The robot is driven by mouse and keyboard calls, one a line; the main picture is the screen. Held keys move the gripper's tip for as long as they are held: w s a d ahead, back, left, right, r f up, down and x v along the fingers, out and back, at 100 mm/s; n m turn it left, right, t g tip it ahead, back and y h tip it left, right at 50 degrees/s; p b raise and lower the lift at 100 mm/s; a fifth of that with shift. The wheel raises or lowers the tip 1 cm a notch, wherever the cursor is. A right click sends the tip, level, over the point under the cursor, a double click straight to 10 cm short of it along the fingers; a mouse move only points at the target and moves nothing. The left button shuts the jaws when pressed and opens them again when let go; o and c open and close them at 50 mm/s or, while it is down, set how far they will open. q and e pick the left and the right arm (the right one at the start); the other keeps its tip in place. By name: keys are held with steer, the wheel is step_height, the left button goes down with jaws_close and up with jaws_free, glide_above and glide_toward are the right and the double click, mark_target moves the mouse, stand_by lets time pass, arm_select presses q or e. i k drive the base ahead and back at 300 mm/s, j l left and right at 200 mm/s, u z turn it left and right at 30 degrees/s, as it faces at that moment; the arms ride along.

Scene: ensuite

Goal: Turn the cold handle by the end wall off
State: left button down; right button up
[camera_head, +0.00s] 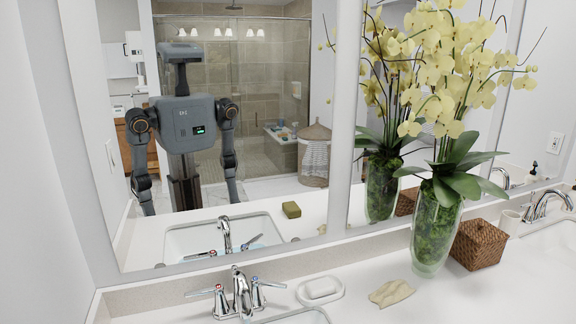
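The chrome faucet by the end wall (241,293) stands on the white counter at the lower left, with a lever handle on each side of its spout. The left handle (205,291) has a red mark and its lever points left. The right handle (268,285) is the one without a red mark; its lever points right. Its cold mark is too small to read surely. The basin in front is mostly cut off by the bottom edge, so I cannot tell if water runs. Neither gripper is in view; the mirror shows my arms hanging, their lower ends cut off.
A white soap dish (320,291) and a beige shell-like soap (391,293) lie right of the faucet. A tall glass vase (434,235) with yellow orchids and a woven box (479,244) stand farther right. A second faucet (548,206) is at the far right. The end wall (40,150) bounds the left.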

mark_target(256, 282)
steer(key=l+u, duration=0.1)
steer(key=l, duration=0.9)
steer(key=k+l, duration=0.15)
steer(key=l, duration=0.8)
steer(key=i+u, duration=0.05)
